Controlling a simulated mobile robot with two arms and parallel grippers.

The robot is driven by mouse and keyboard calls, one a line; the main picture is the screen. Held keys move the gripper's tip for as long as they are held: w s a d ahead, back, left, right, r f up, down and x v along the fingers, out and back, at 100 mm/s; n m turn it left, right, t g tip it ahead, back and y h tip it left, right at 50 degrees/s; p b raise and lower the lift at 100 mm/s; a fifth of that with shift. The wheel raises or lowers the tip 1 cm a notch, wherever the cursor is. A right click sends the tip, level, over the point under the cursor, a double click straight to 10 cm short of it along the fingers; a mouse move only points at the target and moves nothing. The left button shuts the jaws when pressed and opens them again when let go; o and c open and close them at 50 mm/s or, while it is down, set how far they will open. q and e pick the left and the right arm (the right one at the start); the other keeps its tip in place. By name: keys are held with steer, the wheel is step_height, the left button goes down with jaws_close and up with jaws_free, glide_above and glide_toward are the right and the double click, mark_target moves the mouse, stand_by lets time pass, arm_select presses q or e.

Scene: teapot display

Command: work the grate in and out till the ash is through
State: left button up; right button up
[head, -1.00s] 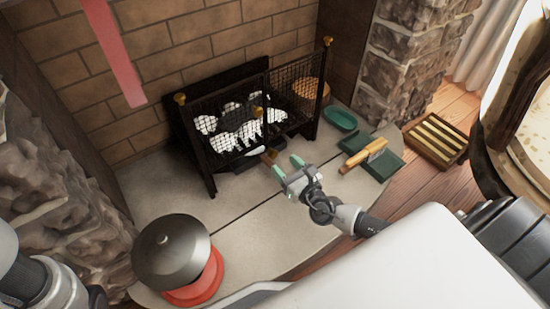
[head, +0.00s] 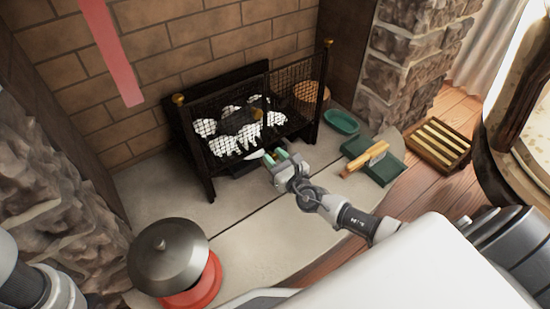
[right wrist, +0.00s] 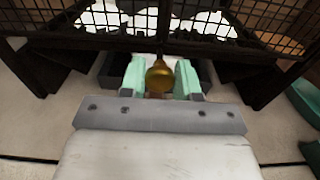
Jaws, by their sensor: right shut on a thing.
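The black fire basket (head: 208,178) stands on the hearth against the brick back, with mesh sides and brass knobs. White ash and dark lumps (head: 236,132) lie inside it behind the mesh. My right gripper (head: 274,157) is low at the basket's front. In the right wrist view its green fingertips are on either side of a brass-coloured knob (right wrist: 160,77), and it is shut on this grate knob. The grate's rod and bars behind the knob are mostly hidden. A dark tray (right wrist: 205,77) shows under the basket, behind the fingers. My left gripper is out of view.
A grey domed lid on a red base (head: 194,285) stands front left on the hearth. To the right are a green oval dish (head: 341,122), a green mat (head: 384,170) with a wooden-handled tool, and a slatted wooden tray (head: 438,140). Stone walls flank the hearth.

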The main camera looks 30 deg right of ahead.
jaws_close()
steer(key=s, duration=0.4)
steer(key=shift+s+d, duration=0.15)
steer(key=shift+d, duration=0.15)
steer(key=shift+a+f, duration=0.1)
steer(key=o, duration=0.5)
jaws_free()
steer(key=shift+s, duration=0.1)
steer(key=o, duration=0.4)
steer(key=shift+s, duration=0.1)
